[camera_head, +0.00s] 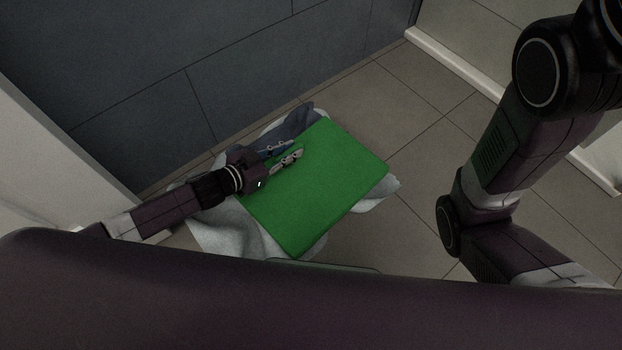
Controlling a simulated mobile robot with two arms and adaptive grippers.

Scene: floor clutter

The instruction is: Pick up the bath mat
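A flat green rectangle (325,185), which looks like the bath mat, lies on top of crumpled light cloth on the floor. My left gripper (297,148) is at the mat's upper left edge. Its two fingers are apart, one over the green surface and the other over dark blue cloth just past the edge. I cannot tell whether the fingers touch the mat. My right arm shows at the right, but its gripper is out of view.
The crumpled pale cloth (225,228) sticks out around the mat, with a dark blue-grey cloth (296,122) at its upper edge. A dark tiled wall (250,65) stands behind and a pale panel (65,150) at the left. Tiled floor (410,140) is clear to the right.

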